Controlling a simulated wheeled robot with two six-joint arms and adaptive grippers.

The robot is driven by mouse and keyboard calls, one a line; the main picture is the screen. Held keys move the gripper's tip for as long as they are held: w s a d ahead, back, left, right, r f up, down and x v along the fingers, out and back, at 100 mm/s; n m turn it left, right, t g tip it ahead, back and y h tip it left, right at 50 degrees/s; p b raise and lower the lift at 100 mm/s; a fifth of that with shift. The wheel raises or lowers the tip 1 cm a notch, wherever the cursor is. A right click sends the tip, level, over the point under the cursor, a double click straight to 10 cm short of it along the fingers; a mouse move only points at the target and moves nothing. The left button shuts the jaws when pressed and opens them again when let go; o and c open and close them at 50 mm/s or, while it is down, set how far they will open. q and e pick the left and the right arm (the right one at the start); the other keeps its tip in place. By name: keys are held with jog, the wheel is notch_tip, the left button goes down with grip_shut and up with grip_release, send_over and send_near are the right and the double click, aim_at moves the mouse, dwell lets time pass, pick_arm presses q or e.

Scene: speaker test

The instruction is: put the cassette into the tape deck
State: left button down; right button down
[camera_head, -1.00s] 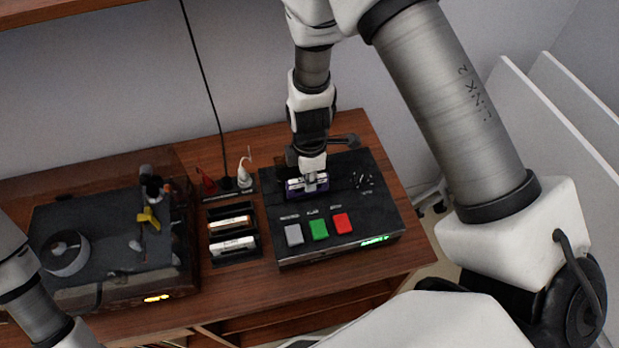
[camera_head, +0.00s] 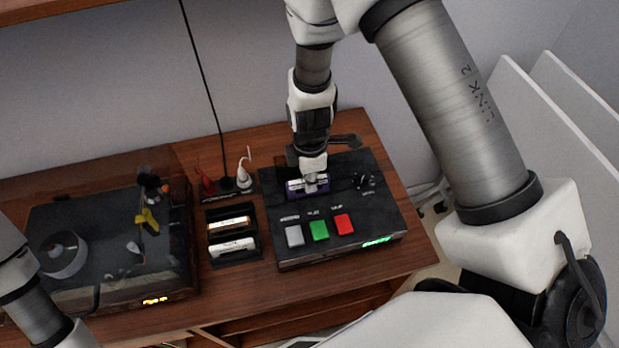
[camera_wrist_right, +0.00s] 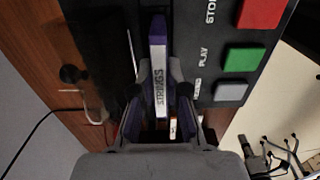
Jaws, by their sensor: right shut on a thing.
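The tape deck (camera_head: 380,210) is a black box on the right of the wooden cabinet, with grey, green and red buttons on top. The purple cassette (camera_head: 294,190) is at the rear left of the deck's top. It shows edge-on in the right wrist view (camera_wrist_right: 158,38), with a white label reading STRINGS. My right gripper (camera_head: 315,178) points down and is shut on it, one finger on each side, also in the right wrist view (camera_wrist_right: 158,90). I cannot tell how far the cassette is inside the deck. Of my left arm, only links show; its gripper is out of view.
A turntable (camera_head: 110,280) under a clear cover is further left. Red and white plugs (camera_head: 244,179) stand behind the rack, with a black cable rising along the wall. A narrow wooden strip is bare in front.

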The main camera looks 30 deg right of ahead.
jog(key=shift+w+f, duration=0.15)
jog(key=shift+f, duration=0.05)
jog(key=shift+f+b, duration=1.15)
jog(key=shift+b, duration=0.15)
dwell(0.3)
jog(key=c, duration=0.7)
grip_release()
jog(key=shift+r, duration=0.1)
jog(key=shift+w, duration=0.1)
jog(key=shift+c, duration=0.4)
jog(key=shift+r+p, duration=0.55)
jog(key=shift+r, duration=0.1)
jog(key=shift+c, duration=0.3)
jog(key=shift+o, duration=0.6)
jog(key=shift+r+p, duration=1.35)
jog(key=shift+r, duration=0.55)
